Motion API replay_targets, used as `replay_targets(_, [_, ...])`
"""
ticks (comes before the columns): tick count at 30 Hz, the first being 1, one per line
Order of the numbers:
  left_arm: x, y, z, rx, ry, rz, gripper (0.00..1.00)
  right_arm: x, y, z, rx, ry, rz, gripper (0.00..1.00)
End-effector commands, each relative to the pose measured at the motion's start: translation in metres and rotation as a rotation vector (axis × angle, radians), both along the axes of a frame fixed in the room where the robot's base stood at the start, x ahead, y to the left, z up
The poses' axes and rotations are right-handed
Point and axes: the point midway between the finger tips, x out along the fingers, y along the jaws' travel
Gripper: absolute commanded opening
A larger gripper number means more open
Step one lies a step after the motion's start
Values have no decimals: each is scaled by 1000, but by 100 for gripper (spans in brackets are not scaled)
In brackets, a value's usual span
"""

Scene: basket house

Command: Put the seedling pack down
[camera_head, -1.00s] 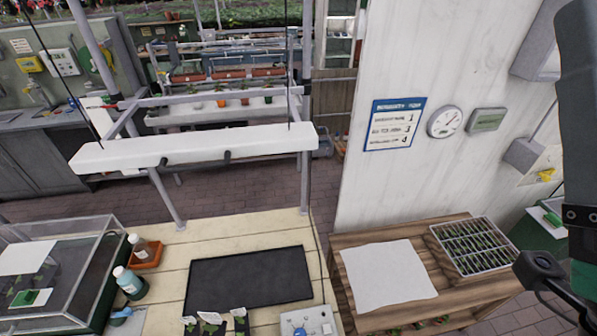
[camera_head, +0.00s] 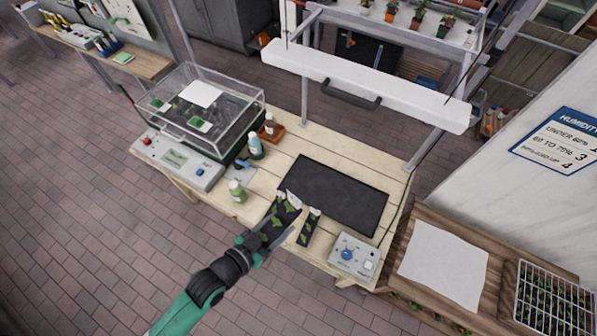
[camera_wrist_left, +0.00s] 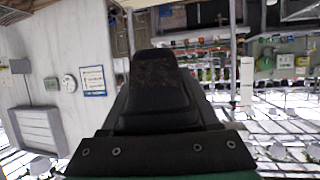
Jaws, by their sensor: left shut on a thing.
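My left gripper (camera_head: 268,236) reaches in from the bottom of the head view to the front edge of the wooden bench. It is shut on a black seedling pack (camera_head: 270,230) with green leaves, which lies between its fingers. Another pack (camera_head: 308,228) with a white label stands just to the right. More leaves and white labels show just beyond the fingertips, and the packs overlap there. In the left wrist view a dark block (camera_wrist_left: 155,82) fills the space ahead of the gripper. I cannot tell whether the held pack touches the bench. My right gripper is out of view.
A black mat (camera_head: 337,193) lies bare on the bench, beneath a hanging white lamp bar (camera_head: 365,85). A control box (camera_head: 353,255) sits at the right front. A clear-lidded propagator (camera_head: 205,110) and small bottles (camera_head: 255,146) stand left. A white sheet (camera_head: 443,265) lies on the right-hand table.

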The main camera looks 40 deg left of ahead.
Motion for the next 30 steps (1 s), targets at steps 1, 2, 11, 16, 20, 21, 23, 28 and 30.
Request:
replay_targets(1, [0, 0, 0, -3, -1, -9, 0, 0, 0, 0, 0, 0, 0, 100])
replay_targets(2, [0, 0, -1, -2, -1, -20, 0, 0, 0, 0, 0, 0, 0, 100])
replay_targets(11, [-5, -7, -68, -1, -1, -133, 0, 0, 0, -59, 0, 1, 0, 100])
replay_targets(16, [-6, 14, -125, 0, -2, -95, 0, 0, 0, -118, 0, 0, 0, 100])
replay_targets(20, [-8, 37, -172, 1, -1, -30, 0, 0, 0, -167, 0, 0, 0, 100])
replay_targets(21, [-9, 45, -185, 2, -1, -4, 0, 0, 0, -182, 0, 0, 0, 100])
replay_targets(23, [-11, 58, -203, 1, -2, 36, 0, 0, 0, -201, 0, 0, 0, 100])
replay_targets(28, [-17, 87, -238, 1, -1, 126, 0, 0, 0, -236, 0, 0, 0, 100])
replay_targets(30, [-19, 94, -245, 1, -1, 147, 0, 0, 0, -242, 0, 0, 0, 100])
